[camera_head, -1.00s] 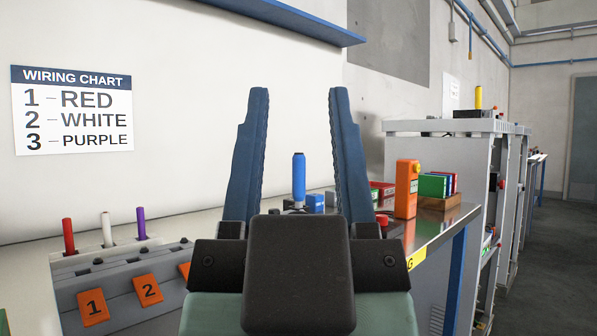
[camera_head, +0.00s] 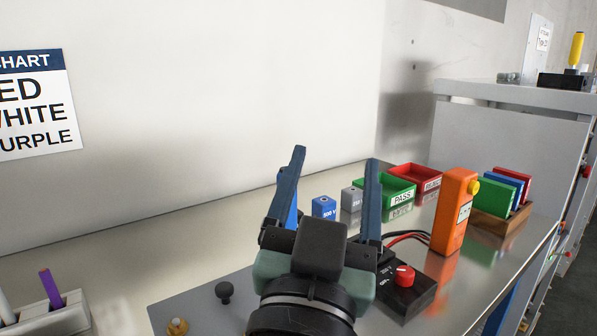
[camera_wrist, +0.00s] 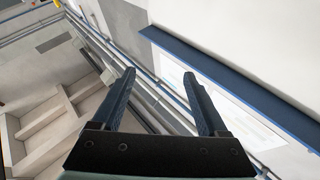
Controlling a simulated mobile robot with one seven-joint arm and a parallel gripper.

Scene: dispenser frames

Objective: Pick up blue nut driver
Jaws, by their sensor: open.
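My gripper (camera_head: 335,157) is open, its two blue fingers pointing up in the head view. The wrist view also shows the gripper (camera_wrist: 160,74) with nothing between its fingers. A bright blue upright sliver (camera_head: 293,214) shows beside my left finger, above the metal bench. It looks like the handle of the blue nut driver, mostly hidden behind that finger and the gripper body; its lower end is hidden. I cannot tell the distance between it and the finger. The wrist view does not show the nut driver.
The metal bench (camera_head: 190,305) holds a blue block (camera_head: 324,207), a grey block (camera_head: 351,199), a green bin (camera_head: 392,190), a red bin (camera_head: 414,178), an orange tester (camera_head: 454,212) and a black box with a red knob (camera_head: 404,276). A purple handle (camera_head: 50,288) stands at lower left.

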